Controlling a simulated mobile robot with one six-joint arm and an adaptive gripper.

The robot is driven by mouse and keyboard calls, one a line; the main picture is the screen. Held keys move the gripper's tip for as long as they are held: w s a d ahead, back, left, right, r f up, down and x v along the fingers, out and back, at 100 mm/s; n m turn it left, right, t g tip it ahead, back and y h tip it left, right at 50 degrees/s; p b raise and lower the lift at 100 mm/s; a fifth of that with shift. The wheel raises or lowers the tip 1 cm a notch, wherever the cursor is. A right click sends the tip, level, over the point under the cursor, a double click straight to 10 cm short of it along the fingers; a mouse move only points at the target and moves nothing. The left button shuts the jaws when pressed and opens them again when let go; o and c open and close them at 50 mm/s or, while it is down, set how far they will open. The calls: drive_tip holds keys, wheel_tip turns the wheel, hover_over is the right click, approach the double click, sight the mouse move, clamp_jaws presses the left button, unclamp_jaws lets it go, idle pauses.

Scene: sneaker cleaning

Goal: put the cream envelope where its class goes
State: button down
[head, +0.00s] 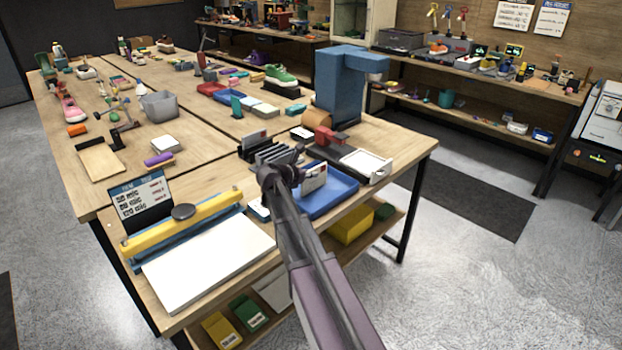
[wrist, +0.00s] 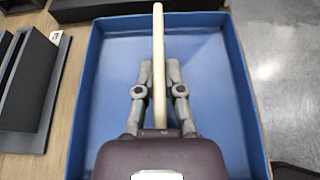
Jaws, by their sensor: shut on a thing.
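My gripper (head: 288,172) is shut on the cream envelope (head: 314,178), which stands upright with its printed face toward the head camera. In the wrist view, the envelope (wrist: 158,50) shows edge-on as a pale strip between the two fingers of the gripper (wrist: 158,80). The envelope is over the blue tray (head: 338,199). In the wrist view, the tray (wrist: 222,90) surrounds the fingers and looks otherwise empty. I cannot tell whether the envelope touches the tray's floor. A black slotted rack (head: 262,152) stands left of the tray, with another envelope (head: 257,137) at its back.
A blue stand machine (head: 341,85) rises behind the tray. A white-topped scale-like device (head: 366,163) stands to the right. A yellow-barred paper trimmer (head: 185,222) and a dark written sign (head: 140,198) are to the left. The rack (wrist: 38,75) sits close to the tray's left wall.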

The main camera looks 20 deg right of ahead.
drive_tip(key=shift+f, duration=0.15)
drive_tip(key=c, duration=1.2)
unclamp_jaws()
drive_tip(key=o, duration=0.4)
drive_tip(key=shift+o, duration=0.2)
drive_tip(key=shift+r, duration=0.2)
drive_tip(key=shift+s+a+r, duration=0.1)
drive_tip(key=shift+a, duration=0.1)
drive_tip(key=p+v, duration=0.4)
drive_tip(key=v, duration=0.7)
drive_tip(key=shift+a+p, duration=0.2)
drive_tip(key=shift+p, duration=0.15)
drive_tip(key=shift+s, duration=0.1)
